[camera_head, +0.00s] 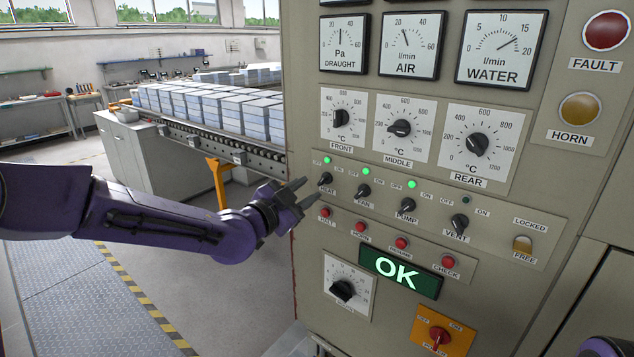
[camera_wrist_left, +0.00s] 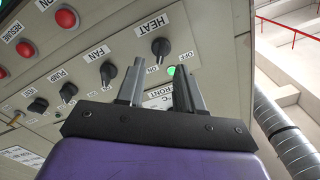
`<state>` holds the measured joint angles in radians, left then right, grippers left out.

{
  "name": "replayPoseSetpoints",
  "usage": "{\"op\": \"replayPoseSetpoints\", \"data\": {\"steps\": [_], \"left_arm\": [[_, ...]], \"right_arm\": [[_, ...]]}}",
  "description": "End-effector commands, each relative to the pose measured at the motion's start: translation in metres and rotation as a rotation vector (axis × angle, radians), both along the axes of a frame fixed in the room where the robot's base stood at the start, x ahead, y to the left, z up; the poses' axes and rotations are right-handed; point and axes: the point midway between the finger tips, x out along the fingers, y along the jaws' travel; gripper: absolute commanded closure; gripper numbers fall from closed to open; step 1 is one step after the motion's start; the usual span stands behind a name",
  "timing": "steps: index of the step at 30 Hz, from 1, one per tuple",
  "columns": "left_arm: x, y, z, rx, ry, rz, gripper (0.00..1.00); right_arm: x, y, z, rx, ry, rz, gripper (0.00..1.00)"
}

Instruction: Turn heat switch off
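The HEAT switch (camera_head: 325,179) is a black knob at the left end of the panel's switch row. Its handle appears to point toward ON, and the green light (camera_head: 327,160) above it is lit. In the left wrist view the HEAT knob (camera_wrist_left: 160,47) lies just beyond the fingertips, with the lit green light (camera_wrist_left: 171,70) partly behind a finger. My left gripper (camera_head: 304,193) is open and empty, just left of and slightly below the knob. Its two fingers (camera_wrist_left: 159,73) are apart, and I see no clear contact with the knob. My right gripper is not in view.
FAN (camera_head: 363,190), PUMP (camera_head: 406,205) and VENT (camera_head: 459,222) knobs continue the row. Red buttons (camera_head: 401,243) and a lit OK display (camera_head: 400,270) sit below; dials are above. A conveyor with stacked blocks (camera_head: 215,108) stands behind left. Open floor lies left of the panel.

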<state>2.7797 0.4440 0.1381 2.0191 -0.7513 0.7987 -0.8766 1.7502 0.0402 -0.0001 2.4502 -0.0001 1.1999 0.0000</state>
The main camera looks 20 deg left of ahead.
Motion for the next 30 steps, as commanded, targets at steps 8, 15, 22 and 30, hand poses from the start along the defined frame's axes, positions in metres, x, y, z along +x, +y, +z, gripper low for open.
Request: {"op": "replayPoseSetpoints", "data": {"steps": [8,15,22,30], "left_arm": [[0.041,-0.014,0.003,-0.001,0.001,0.002,0.64],[0.044,-0.016,0.0,-0.001,0.002,0.001,0.64],[0.044,-0.016,0.0,-0.001,0.002,0.001,1.0],[0.044,-0.016,0.0,-0.017,0.008,0.001,1.0]], "right_arm": [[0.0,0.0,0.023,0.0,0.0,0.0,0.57],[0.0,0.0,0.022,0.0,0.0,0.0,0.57],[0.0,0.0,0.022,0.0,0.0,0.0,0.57],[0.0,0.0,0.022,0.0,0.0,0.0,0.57]]}}
